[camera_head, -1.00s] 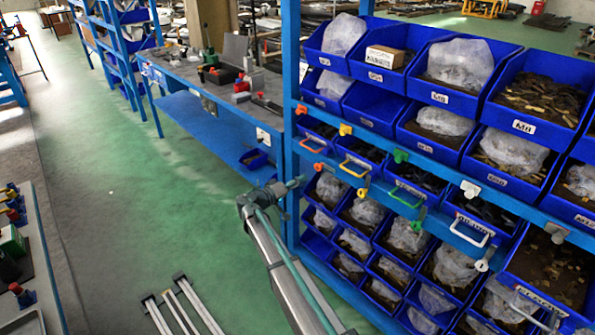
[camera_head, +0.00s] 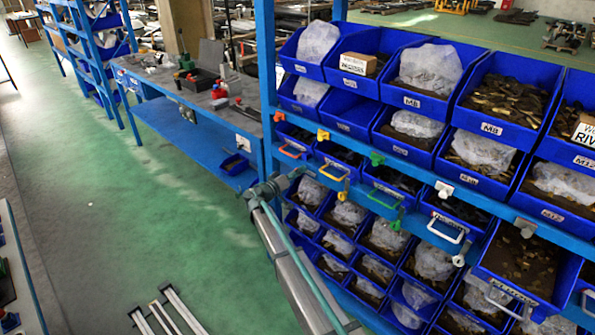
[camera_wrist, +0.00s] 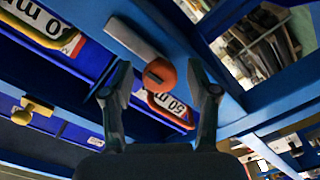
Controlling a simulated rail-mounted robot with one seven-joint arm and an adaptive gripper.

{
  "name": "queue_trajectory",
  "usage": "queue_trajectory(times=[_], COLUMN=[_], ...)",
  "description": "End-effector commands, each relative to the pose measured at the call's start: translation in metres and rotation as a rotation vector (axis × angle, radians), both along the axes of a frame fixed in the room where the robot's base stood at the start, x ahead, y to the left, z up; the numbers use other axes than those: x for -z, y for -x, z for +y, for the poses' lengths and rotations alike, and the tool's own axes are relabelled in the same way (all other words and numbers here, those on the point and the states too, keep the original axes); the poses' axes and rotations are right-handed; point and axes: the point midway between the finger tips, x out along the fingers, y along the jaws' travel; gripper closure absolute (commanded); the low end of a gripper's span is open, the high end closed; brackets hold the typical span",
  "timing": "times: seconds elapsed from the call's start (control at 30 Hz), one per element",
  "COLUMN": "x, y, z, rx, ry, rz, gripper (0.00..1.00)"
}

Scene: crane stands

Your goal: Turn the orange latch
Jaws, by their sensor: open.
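The orange latch (camera_wrist: 160,75) is a round orange knob in the wrist view, below the end of a light grey bar on the blue rack beam. It lies between the two fingers of my gripper (camera_wrist: 162,88), which is open, with a gap visible on both sides. In the head view the small orange latch (camera_head: 279,116) is on the rack's front beam near the left post. My gripper (camera_head: 288,182) is in front of the rack below it, small and partly hidden by my own wrist. Contact with the latch cannot be told.
An orange drawer handle (camera_head: 294,151) hangs just below the latch. A yellow latch (camera_head: 323,135) and yellow handle (camera_head: 335,173) are to its right, then a green latch (camera_head: 377,159). Blue bins fill the rack.

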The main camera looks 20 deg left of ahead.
Motion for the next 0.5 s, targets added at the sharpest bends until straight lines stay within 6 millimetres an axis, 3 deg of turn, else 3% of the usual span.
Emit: queue_trajectory(times=[0.37, 0.5], x=[0.0003, 0.0001], y=[-0.0045, -0.0045], z=[-0.0017, -0.0017], rx=[0.000, 0.000], ry=[0.000, 0.000], rz=[0.000, 0.000], gripper=[0.41, 0.64])
